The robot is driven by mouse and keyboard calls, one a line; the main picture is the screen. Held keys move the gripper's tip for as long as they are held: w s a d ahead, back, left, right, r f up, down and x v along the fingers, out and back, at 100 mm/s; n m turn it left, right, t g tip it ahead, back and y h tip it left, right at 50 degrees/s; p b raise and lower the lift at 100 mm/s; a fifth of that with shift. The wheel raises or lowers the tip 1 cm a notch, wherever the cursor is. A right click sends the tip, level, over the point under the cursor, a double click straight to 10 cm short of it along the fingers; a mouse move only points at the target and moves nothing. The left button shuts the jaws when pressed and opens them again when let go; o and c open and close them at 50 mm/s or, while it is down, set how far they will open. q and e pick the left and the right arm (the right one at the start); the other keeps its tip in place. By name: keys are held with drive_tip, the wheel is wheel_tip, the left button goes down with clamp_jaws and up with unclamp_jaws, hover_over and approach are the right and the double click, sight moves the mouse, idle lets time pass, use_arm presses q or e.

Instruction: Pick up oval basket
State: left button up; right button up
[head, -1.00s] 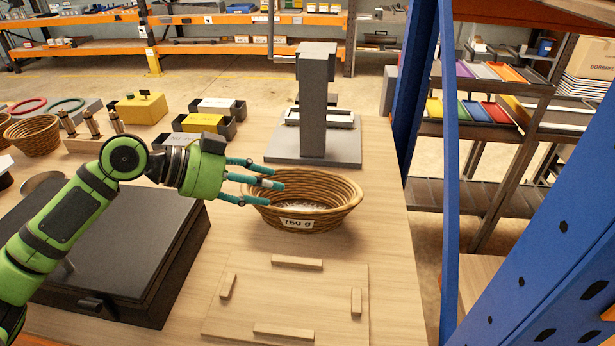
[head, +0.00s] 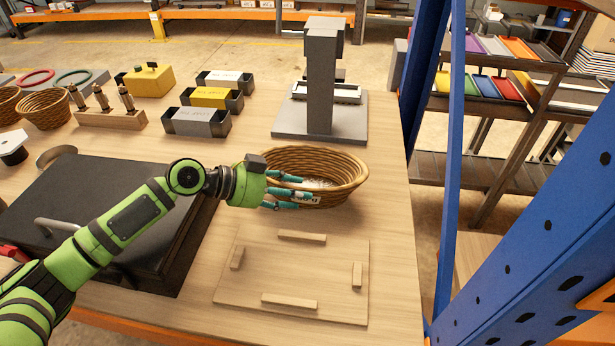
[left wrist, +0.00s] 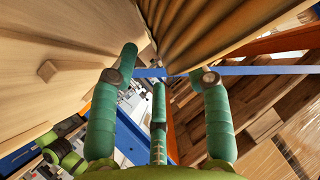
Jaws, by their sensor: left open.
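The oval basket (head: 345,184) is brown woven wicker with a white label on its front and stands on the wooden table. My left gripper (head: 302,194) is at the basket's front-left side in the head view, its teal fingers partly covering the label. Its fingers are spread and open. In the left wrist view the ribbed basket wall (left wrist: 205,28) fills the top middle, above and beyond the open fingers (left wrist: 160,95). Nothing is between the fingers; whether one touches the basket I cannot tell. My right gripper is not in view.
A wooden board with small blocks (head: 290,260) lies in front of the basket. A grey stand (head: 321,90) is behind it. A black case (head: 110,215) lies under my left arm. A blue rack post (head: 448,200) rises at the right.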

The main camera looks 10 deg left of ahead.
sight(319, 196)
use_arm(q)
drive_tip(key=p+x, duration=0.1)
drive_tip(key=x, duration=0.2)
drive_tip(key=shift+w+d, duration=0.1)
drive_tip(key=shift+d, duration=0.05)
clamp_jaws()
